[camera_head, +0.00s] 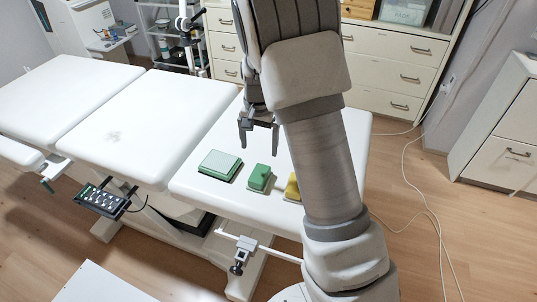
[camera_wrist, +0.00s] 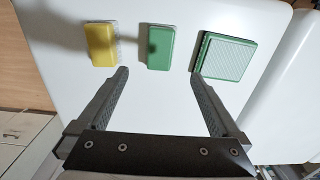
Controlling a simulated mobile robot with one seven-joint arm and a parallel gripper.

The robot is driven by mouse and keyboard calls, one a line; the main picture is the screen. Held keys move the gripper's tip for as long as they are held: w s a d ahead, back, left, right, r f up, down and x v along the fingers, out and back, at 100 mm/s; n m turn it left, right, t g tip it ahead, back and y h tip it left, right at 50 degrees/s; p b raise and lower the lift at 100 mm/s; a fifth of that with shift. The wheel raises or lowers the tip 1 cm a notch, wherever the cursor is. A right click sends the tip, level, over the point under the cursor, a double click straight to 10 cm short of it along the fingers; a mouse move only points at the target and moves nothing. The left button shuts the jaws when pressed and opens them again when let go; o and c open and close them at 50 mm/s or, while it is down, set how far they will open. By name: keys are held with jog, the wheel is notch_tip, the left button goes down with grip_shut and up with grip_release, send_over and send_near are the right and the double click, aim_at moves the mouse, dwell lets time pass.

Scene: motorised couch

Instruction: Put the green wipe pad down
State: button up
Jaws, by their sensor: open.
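The green wipe pad (camera_head: 260,177) is a small green block with a pale underside. It lies on the white couch section nearest me, between a flat green square and a yellow block. It also shows in the wrist view (camera_wrist: 160,48), near the top middle. My gripper (camera_head: 258,148) is open and empty above the couch, with its fingers pointing down. In the wrist view, my fingertips (camera_wrist: 159,74) are spread wide, with the green pad beyond them and between their lines. Nothing touches the fingers.
A green-edged square (camera_head: 220,165) with a pale ribbed top lies left of the pad. A yellow block (camera_head: 292,187) with a pale edge lies right, partly hidden by my arm. The couch's middle section (camera_head: 150,120) is bare. Drawers (camera_head: 385,70) stand behind.

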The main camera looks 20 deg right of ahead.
jog(key=s+r+n+t, duration=0.3)
jog(key=s+r, duration=0.8)
jog(key=r, duration=0.5)
jog(key=s+r+n+t, duration=0.2)
jog(key=s+r+n, duration=0.2)
jog(key=s, duration=1.2)
jog(key=shift+r+t, duration=0.2)
jog(key=shift+t, duration=0.1)
jog(key=shift+s+a, duration=0.1)
